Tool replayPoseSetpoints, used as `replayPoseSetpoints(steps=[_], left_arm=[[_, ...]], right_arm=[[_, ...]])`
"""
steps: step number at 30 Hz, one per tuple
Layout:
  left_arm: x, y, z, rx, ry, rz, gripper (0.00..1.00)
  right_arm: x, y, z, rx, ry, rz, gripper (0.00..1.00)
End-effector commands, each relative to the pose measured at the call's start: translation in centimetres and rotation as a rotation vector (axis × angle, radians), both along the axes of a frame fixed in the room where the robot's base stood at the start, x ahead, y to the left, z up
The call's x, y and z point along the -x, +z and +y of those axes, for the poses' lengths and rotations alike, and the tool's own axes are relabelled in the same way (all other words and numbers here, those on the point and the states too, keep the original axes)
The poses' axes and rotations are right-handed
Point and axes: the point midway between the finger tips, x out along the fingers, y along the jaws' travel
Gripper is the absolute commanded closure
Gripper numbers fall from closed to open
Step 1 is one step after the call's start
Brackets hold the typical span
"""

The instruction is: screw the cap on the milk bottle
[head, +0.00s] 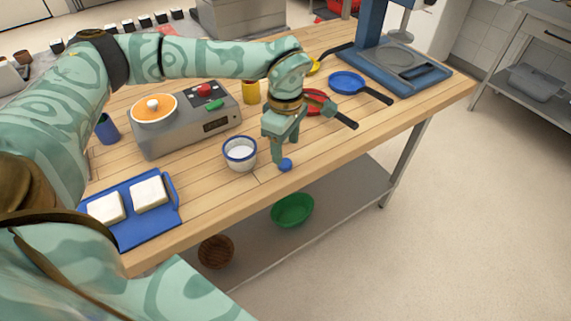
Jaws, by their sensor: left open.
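My left gripper (286,153) points down over the front part of the wooden table, with its fingers apart. A small round blue cap (286,165) lies on the table near the front edge, right at the fingertips. I cannot tell whether the fingers touch it. No milk bottle can be made out. A white cup with a blue rim (240,153) stands just left of the gripper. My right gripper is not in view.
A blue tray (140,227) with two white blocks lies at the front left. Red, blue (346,82) and yellow pans lie behind the gripper. The table's right front is clear.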

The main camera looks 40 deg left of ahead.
Motion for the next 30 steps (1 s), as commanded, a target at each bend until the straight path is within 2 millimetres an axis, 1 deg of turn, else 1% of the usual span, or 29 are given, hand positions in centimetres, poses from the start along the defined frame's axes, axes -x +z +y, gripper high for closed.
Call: replayPoseSetpoints(steps=[7,10,14,18,21,30], left_arm=[[0.0,0.1,0.0,0.0,0.0,0.0,0.43],[0.0,-0.3,0.0,0.0,0.0,0.001,0.43],[0.0,-1.9,0.1,0.0,0.0,0.003,0.43],[-0.1,-4.2,0.2,-0.001,-0.001,0.004,0.43],[-0.1,-5.2,0.2,-0.001,-0.001,0.002,0.43],[-0.1,-5.1,0.2,0.0,0.0,-0.001,0.43]], right_arm=[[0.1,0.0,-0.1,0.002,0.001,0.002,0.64],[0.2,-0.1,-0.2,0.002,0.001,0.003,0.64],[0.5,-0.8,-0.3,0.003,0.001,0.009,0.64],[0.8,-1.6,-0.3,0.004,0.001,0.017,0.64],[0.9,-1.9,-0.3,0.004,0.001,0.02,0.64],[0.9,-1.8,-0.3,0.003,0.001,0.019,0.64]])
